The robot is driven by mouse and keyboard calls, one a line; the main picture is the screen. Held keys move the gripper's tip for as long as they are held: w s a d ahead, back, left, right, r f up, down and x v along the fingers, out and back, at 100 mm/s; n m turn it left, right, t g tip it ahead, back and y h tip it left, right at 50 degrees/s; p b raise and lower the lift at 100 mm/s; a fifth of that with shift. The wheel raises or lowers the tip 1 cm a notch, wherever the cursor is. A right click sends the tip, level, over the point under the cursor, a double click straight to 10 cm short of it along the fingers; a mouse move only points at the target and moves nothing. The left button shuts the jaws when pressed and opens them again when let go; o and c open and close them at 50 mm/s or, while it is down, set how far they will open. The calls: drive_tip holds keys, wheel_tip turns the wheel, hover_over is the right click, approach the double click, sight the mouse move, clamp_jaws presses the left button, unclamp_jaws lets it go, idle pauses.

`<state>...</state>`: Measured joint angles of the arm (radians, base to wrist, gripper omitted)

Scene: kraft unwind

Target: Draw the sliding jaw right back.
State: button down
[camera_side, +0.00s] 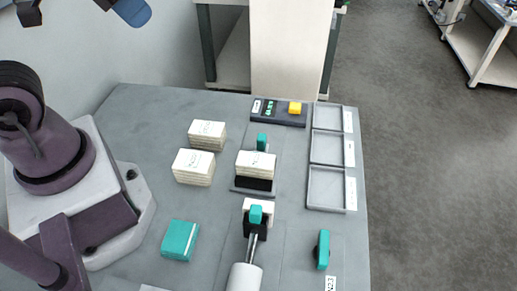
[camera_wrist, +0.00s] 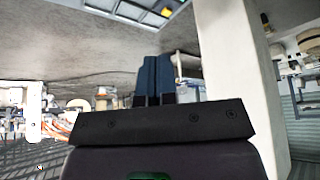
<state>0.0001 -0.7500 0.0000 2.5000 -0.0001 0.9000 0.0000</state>
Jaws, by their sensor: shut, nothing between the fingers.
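A block with a teal knob, which looks like the sliding jaw (camera_side: 256,214), sits in the side view at the front end of a fixture, with a white face toward a card stack. A rod joins it to a pale cylinder (camera_side: 245,277) in front. The white card stack (camera_side: 256,163) lies on a black pad behind it, and a gap shows between stack and jaw. A second teal piece (camera_side: 262,141) stands behind the stack. My gripper (camera_wrist: 155,62) shows in the wrist view with its dark blue fingers together and empty, pointing away from the work.
Two white stacks (camera_side: 207,132) (camera_side: 194,166) and a teal block (camera_side: 180,240) are left of the fixture. Grey trays (camera_side: 327,187) line the right edge. A dark panel with a yellow button (camera_side: 295,108) is at the back. A teal-handled part (camera_side: 323,250) stands front right.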

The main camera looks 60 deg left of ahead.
idle(0.3)
drive_tip(key=c, duration=1.7)
unclamp_jaws()
drive_tip(key=o, duration=0.4)
drive_tip(key=shift+w+d+f, duration=0.1)
drive_tip(key=shift+f, duration=0.15)
drive_tip(key=o, duration=0.3)
drive_tip(key=w+d+f+g, duration=0.2)
drive_tip(key=w+f+g, duration=0.2)
drive_tip(key=w+f, duration=0.2)
drive_tip(key=shift+w+d+f, duration=0.2)
drive_tip(key=shift+w+f, duration=0.1)
drive_tip(key=shift+f, duration=0.3)
drive_tip(key=n+g, duration=0.2)
drive_tip(key=n, duration=0.7)
approach(261, 138)
wheel_tip(261, 138, down, 10)
drive_tip(key=shift+s+f, duration=0.15)
drive_tip(key=shift+f, duration=0.05)
clamp_jaws()
